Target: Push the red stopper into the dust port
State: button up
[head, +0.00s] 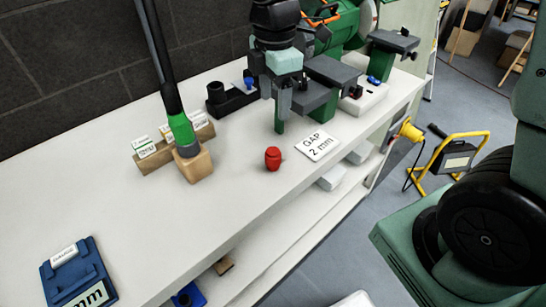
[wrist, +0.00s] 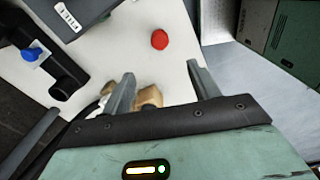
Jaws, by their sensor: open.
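My gripper (head: 276,98) is open and empty above the bench, behind the stopper in the head view. In the wrist view its two grey fingers (wrist: 160,73) stand well apart. A black pipe-like fitting (head: 216,92) with a blue knob sits at the back, left of my gripper; it looks like the dust port. It also shows in the wrist view (wrist: 66,76).
A green machine (head: 342,38) with grey rests (head: 318,97) stands to the right of my gripper. The card (head: 317,146) lies beside the stopper. A wooden block (head: 194,165) with a green-and-black handle stands left. A blue device (head: 75,272) lies front left; bench between is clear.

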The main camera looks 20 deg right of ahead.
aim_at(273, 151)
notch_tip(273, 151, down, 17)
jog(key=shift+a+f+b, duration=0.15)
jog(key=shift+b, duration=0.4)
jog(key=c, duration=1.1)
